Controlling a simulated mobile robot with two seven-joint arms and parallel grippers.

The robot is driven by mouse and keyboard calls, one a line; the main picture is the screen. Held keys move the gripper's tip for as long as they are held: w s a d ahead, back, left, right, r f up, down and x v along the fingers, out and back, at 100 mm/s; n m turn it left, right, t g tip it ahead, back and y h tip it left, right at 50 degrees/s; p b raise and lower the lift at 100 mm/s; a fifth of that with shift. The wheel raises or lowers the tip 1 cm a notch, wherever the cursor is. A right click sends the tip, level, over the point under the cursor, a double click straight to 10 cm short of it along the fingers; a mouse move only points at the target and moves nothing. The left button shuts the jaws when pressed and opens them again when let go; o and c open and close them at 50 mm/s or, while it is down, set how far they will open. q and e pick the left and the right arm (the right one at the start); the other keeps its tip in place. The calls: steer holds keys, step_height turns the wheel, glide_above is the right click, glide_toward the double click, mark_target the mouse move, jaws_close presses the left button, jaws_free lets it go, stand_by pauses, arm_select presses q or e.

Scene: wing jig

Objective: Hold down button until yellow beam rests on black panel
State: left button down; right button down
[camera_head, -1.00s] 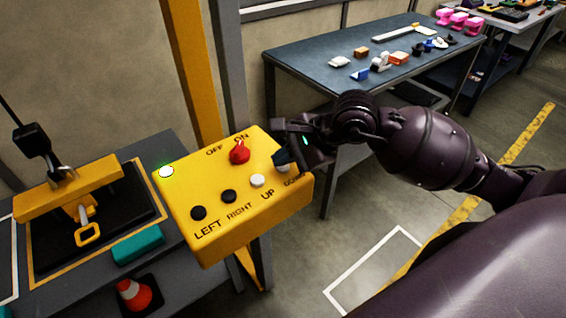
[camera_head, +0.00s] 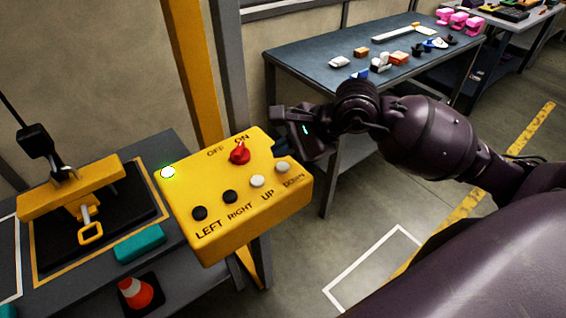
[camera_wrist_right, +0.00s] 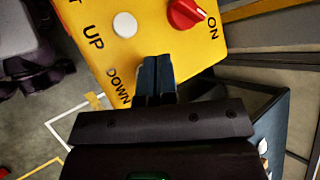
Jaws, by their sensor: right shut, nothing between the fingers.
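The yellow beam (camera_head: 70,188) hangs from a dark hook block (camera_head: 38,142) and lies over the black panel (camera_head: 120,210) at the left. I cannot tell for sure whether it touches the panel. The yellow control box (camera_head: 220,225) has LEFT, RIGHT, UP and DOWN buttons; the white DOWN button (camera_head: 283,167) is uncovered in the head view. My right gripper (camera_head: 292,130) is by the box's far right corner, clear of that button. In the right wrist view its dark blue fingers (camera_wrist_right: 158,75) are together and empty, hiding the DOWN button. My left gripper is not in view.
The red knob (camera_head: 240,153) is by ON, and a green light (camera_head: 168,172) glows on the box. A blue-grey table (camera_head: 300,55) with small parts stands behind my right arm.

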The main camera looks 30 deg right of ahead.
mark_target(283, 167)
step_height(283, 167, up, 2)
steer(key=shift+r+p, duration=0.25)
steer(key=shift+p, duration=0.2)
steer(key=shift+r+p, duration=0.35)
steer(key=shift+r, duration=0.45)
stand_by(0.6)
